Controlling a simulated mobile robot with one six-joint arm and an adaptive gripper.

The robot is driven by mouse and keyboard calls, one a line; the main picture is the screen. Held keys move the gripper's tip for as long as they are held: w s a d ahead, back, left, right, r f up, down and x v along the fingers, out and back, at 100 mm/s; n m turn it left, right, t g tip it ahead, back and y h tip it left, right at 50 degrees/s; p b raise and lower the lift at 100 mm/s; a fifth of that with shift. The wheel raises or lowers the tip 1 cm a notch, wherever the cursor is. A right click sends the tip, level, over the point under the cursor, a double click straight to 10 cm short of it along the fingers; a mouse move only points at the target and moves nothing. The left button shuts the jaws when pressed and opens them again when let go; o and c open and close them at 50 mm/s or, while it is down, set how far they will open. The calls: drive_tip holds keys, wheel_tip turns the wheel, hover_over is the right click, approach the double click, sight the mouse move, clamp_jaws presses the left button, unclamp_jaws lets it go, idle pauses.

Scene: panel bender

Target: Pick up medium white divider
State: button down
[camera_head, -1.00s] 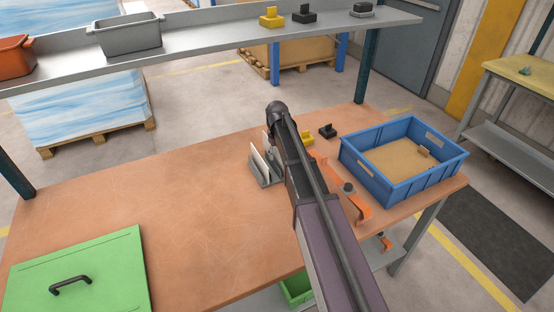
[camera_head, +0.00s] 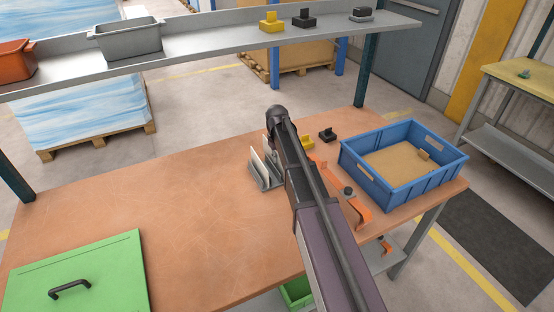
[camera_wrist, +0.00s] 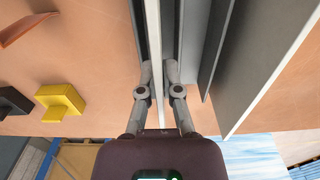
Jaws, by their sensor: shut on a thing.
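My gripper (camera_wrist: 159,74) is shut on a thin white divider (camera_wrist: 154,32), seen nearly edge-on between the fingertips in the wrist view. It looks like the medium one. To its right in that view stand a grey panel (camera_wrist: 216,45) and a larger white divider (camera_wrist: 270,65), apart from the fingers. In the head view, the grey rack (camera_head: 266,185) with white dividers (camera_head: 259,163) stands on the table left of my arm. My arm hides the gripper and the held divider there. I cannot tell whether the held divider is clear of the rack.
A blue bin (camera_head: 375,178) stands at the table's right end. Yellow (camera_head: 307,142) and black (camera_head: 327,135) blocks and orange brackets (camera_head: 357,211) lie right of my arm. A green lid (camera_head: 80,278) lies front left. A shelf (camera_head: 200,42) spans the back. The table's middle left is clear.

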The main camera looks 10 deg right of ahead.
drive_tip(key=shift+r+p, duration=4.85)
drive_tip(key=shift+r, duration=0.1)
